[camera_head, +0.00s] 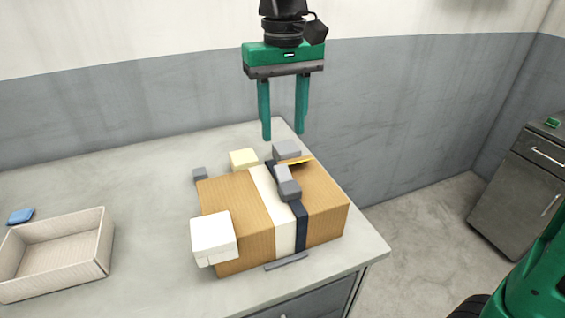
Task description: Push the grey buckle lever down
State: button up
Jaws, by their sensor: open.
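A brown box (233,200) lies on the grey table. A white band (272,208) and a dark blue strap (302,228) run side by side across it. The grey buckle lever (287,183) sits on the strap on top of the box and appears tilted up. I cannot tell its exact angle. My gripper (283,137) hangs above and behind the box, fingers pointing down, apart and empty. It is clear of the lever.
A white block (213,236) stands at the box's front left corner. A cream block (243,159), a grey block (286,150) and a small dark block (200,174) are behind it. An open tray (58,252) and a blue item (20,216) are at left.

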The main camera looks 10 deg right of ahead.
aim_at(281, 165)
notch_tip(281, 165, down, 11)
jog(key=shift+r, duration=0.2)
dwell(0.4)
jog(key=c, duration=1.1)
jog(key=shift+o, duration=0.2)
jog(key=shift+w, duration=0.1)
jog(key=shift+w+a+f+g, duration=0.1)
jog(key=shift+w+f+g, duration=0.1)
jog(key=shift+g, duration=0.5)
jog(key=shift+w+a+f+g+h, duration=0.1)
jog(key=shift+w+f+g+h, duration=0.15)
jog(key=shift+g, duration=0.5)
jog(key=shift+w+g+h, duration=0.1)
jog(key=shift+g+h, duration=0.25)
jog(key=shift+g, duration=0.4)
